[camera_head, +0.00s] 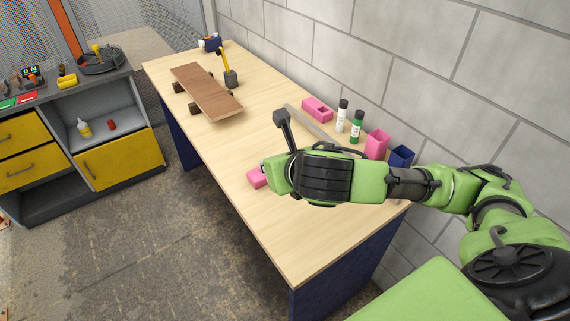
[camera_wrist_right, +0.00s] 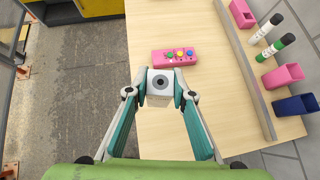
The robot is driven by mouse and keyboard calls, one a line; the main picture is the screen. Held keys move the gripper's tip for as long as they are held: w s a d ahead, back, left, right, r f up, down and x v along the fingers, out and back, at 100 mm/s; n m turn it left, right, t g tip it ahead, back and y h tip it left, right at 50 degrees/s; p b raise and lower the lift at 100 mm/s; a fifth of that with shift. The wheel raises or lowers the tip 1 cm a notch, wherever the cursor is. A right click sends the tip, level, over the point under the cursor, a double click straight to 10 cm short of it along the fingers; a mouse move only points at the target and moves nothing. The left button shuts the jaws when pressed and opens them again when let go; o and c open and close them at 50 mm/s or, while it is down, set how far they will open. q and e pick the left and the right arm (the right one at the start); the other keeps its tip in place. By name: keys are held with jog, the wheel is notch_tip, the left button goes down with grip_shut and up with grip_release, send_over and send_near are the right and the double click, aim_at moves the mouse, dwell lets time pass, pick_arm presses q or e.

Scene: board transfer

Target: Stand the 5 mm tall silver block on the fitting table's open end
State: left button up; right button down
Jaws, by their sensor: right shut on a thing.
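In the right wrist view, my right gripper (camera_wrist_right: 160,88) is shut on a small silver-grey block (camera_wrist_right: 153,75) with a dark round mark on its face. The block sits between the two fingertips, above the light wooden table (camera_wrist_right: 178,125). In the head view my right arm and wrist reach over the near part of the table (camera_head: 290,235), and the wrist hides the fingertips and the block. A brown board (camera_head: 207,92) lies across dark supports (camera_head: 195,108) at the table's far left part. My left gripper is not in view. I cannot tell the block's height.
A pink box (camera_wrist_right: 175,56) with coloured buttons lies just beyond the block. A yellow-handled tool (camera_head: 230,77) stands beside the board.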

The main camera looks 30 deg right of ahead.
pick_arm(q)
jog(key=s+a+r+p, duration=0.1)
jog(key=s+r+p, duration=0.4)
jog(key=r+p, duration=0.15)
pick_arm(e)
jog(key=s+d+f+n+y, duration=0.15)
jog(key=s+f, duration=0.35)
jog(key=s, duration=0.6)
jog(key=b, duration=1.6)
send_over(299, 213)
notch_tip(299, 213, down, 10)
pick_arm(q)
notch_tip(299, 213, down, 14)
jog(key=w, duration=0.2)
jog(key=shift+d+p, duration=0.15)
jog(key=shift+p, duration=0.2)
pick_arm(e)
jog(key=shift+w+f+n+y, duration=0.1)
jog(key=shift+f+n+y, duration=0.3)
jog(key=shift+f, duration=1.1)
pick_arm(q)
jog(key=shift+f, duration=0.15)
pick_arm(e)
jog(key=shift+f, duration=0.1)
jog(key=c, duration=1.8)
grip_release()
jog(key=shift+o, duration=0.2)
